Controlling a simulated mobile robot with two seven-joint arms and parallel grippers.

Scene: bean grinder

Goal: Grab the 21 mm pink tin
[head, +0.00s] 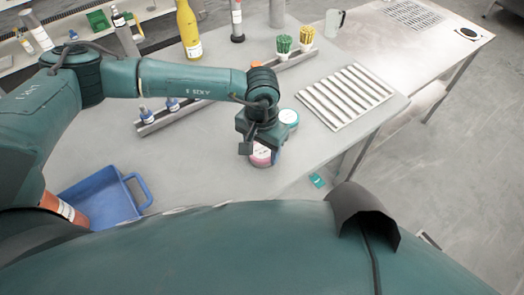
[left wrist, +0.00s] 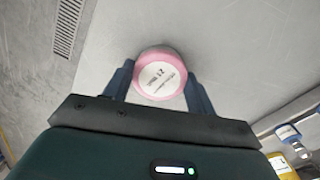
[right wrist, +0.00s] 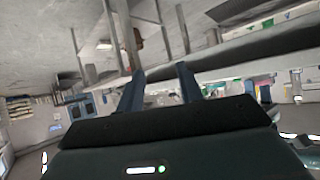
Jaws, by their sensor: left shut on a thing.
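The pink tin (left wrist: 160,76) is a round tin with a pink rim and a white label reading 21 mm. It stands on the grey table between the two fingers of my left gripper (left wrist: 159,84), which is shut on its sides. In the head view the pink tin (head: 262,155) shows below my left gripper (head: 262,150), which partly covers it. My right gripper (right wrist: 160,75) has its two fingers apart with nothing between them. It is away from the table and out of the head view.
A teal tin (head: 289,117) stands close behind the pink tin. A blue tray (head: 100,200) lies at the left, and a white slatted rack (head: 345,95) at the right. A rail (head: 190,110) with bottles and brushes runs behind. The table's front edge is near.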

